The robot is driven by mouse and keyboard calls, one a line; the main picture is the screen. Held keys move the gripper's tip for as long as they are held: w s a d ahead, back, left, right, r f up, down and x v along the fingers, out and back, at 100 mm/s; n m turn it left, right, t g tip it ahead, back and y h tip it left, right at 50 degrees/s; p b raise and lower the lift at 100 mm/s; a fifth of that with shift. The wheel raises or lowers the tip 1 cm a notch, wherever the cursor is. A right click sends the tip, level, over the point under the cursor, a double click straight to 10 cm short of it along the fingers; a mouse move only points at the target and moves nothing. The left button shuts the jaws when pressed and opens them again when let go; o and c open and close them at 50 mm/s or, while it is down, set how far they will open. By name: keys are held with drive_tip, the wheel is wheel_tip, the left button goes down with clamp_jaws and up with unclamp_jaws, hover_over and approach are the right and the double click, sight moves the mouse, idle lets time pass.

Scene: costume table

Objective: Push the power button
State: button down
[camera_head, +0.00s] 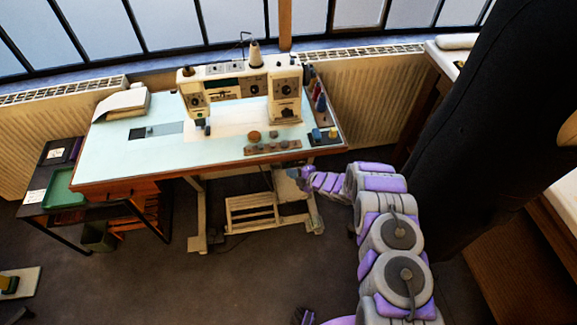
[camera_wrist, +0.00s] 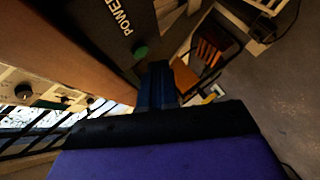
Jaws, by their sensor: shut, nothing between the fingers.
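In the wrist view, a dark panel (camera_wrist: 100,32) carries the white letters "POWER" (camera_wrist: 119,16). A round green button (camera_wrist: 140,52) sits on this panel beside the letters. My gripper (camera_wrist: 157,68) is shut and empty, with its blue fingertips just beside the green button. I cannot tell whether they touch it. In the head view, my gripper (camera_head: 297,173) is low at the front right of the sewing table (camera_head: 110,160), close to its edge. The panel and button are not visible in that view.
A sewing machine (camera_head: 235,85) stands on the table, with spools (camera_head: 320,103) at its right end. A slatted pedal (camera_head: 258,212) is beneath. A side table with a green tray (camera_head: 66,190) is at left. A dark hanging garment (camera_head: 480,110) is at right. The front floor is mostly open.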

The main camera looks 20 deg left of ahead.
drive_tip(key=shift+w+a+b, duration=0.4)
drive_tip(key=shift+w, duration=0.3)
idle(0.8)
drive_tip(key=shift+r, duration=0.1)
drive_tip(key=shift+s+d+p, duration=0.45)
drive_tip(key=shift+s+p, duration=0.25)
drive_tip(key=shift+s, duration=0.1)
drive_tip(key=s+d+p, duration=0.3)
drive_tip(key=s, duration=0.2)
drive_tip(key=shift+p, duration=0.4)
drive_tip(key=shift+d, duration=0.1)
